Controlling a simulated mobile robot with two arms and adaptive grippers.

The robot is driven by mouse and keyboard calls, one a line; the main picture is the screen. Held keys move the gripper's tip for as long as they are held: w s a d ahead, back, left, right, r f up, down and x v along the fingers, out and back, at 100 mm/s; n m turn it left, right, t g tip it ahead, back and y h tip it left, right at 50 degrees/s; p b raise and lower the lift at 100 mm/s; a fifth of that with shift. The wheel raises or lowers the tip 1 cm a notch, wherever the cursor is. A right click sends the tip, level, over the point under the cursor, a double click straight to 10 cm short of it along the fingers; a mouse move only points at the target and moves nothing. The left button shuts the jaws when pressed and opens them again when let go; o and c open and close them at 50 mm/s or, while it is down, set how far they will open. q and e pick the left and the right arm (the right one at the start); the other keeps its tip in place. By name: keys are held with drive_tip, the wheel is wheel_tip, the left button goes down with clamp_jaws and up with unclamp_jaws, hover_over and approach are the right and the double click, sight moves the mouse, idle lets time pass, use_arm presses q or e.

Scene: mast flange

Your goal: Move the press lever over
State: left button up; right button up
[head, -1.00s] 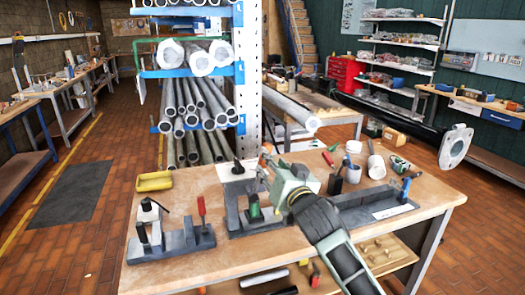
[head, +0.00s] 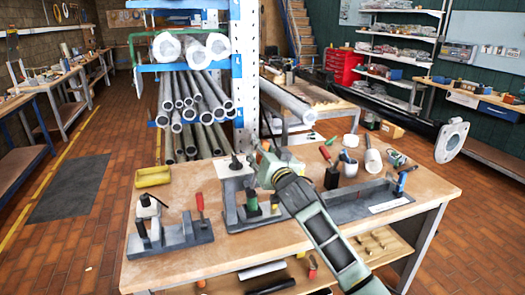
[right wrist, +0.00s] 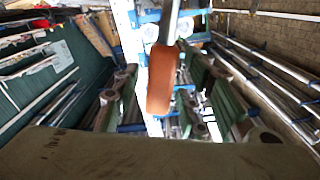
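The press (head: 232,200) stands at the middle of the workbench, a grey frame with a pale top and a dark part on it. The lever's orange-brown handle (right wrist: 162,80) hangs from a grey rod in the right wrist view. In the head view the lever is mostly hidden behind my right gripper (head: 260,148), which is beside the upper right of the press. In the right wrist view my right gripper (right wrist: 168,100) has its green fingers spread apart on either side of the handle, with gaps showing. My left gripper is not in view.
A clamp fixture (head: 168,235) with a red handle stands left of the press on the workbench (head: 300,240). Cups (head: 348,168) and a grey channel (head: 360,203) are at the right. A pipe rack (head: 195,110) stands behind.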

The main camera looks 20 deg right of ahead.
clamp_jaws()
idle(0.3)
drive_tip(key=shift+a, duration=0.1)
drive_tip(key=shift+a+r+n, duration=0.15)
drive_tip(key=shift+a+n, duration=0.15)
drive_tip(key=shift+a, duration=0.05)
drive_tip(key=a+n, duration=0.4)
drive_tip(key=a, duration=0.1)
drive_tip(key=shift+s+a+n+p, duration=0.1)
drive_tip(key=shift+a+n+p, duration=0.3)
drive_tip(key=shift+o, duration=0.4)
unclamp_jaws()
drive_tip(key=shift+a, duration=0.15)
